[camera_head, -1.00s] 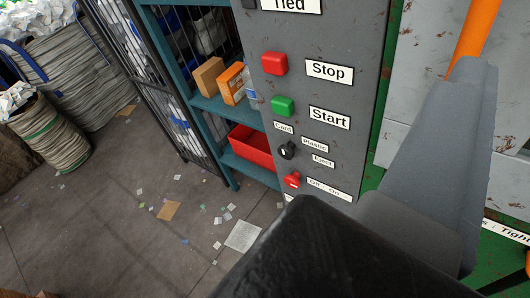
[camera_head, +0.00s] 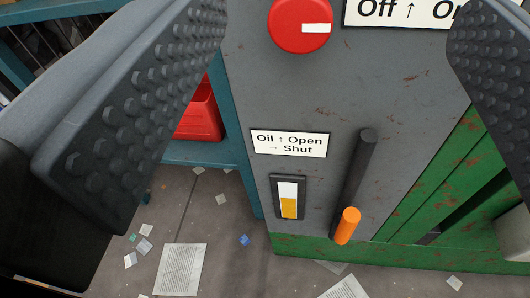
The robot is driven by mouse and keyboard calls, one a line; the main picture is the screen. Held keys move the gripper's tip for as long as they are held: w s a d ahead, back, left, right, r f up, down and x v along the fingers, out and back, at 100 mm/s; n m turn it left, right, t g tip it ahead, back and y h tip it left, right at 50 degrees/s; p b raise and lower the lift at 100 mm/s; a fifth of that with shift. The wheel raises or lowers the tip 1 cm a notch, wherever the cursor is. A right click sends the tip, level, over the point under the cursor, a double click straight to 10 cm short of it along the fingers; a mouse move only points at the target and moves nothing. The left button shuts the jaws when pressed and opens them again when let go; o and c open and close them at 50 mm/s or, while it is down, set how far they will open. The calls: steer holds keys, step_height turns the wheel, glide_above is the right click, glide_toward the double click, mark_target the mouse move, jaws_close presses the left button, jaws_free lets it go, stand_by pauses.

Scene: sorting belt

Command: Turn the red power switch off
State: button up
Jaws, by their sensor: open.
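The red power switch (camera_head: 299,24) is a round red knob at the top of the grey control panel (camera_head: 330,95). A white mark on it points to the right. A label reading "Off ↑ O…" (camera_head: 405,12) sits to its right, cut off by the picture edge and partly hidden by my right finger. My gripper (camera_head: 340,35) is open. Its two dark studded fingers stand at the left and right of the picture, with the red switch between them in view. Neither finger appears to touch the switch.
Below are an oil label (camera_head: 289,143), a gauge with yellow fluid (camera_head: 288,197) and a dark lever with an orange tip (camera_head: 347,225). A red bin (camera_head: 200,113) sits on a teal shelf (camera_head: 200,153) at left. Paper scraps (camera_head: 180,270) litter the floor.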

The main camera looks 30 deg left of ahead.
steer(key=n, duration=0.1)
glide_toward(300, 33)
steer(key=b+x, duration=0.3)
steer(key=x, duration=0.4)
steer(key=shift+w+f, duration=0.15)
steer(key=shift+w, duration=0.1)
steer(key=shift+w+a, duration=0.15)
steer(key=shift+w, duration=0.25)
steer(key=c, duration=1)
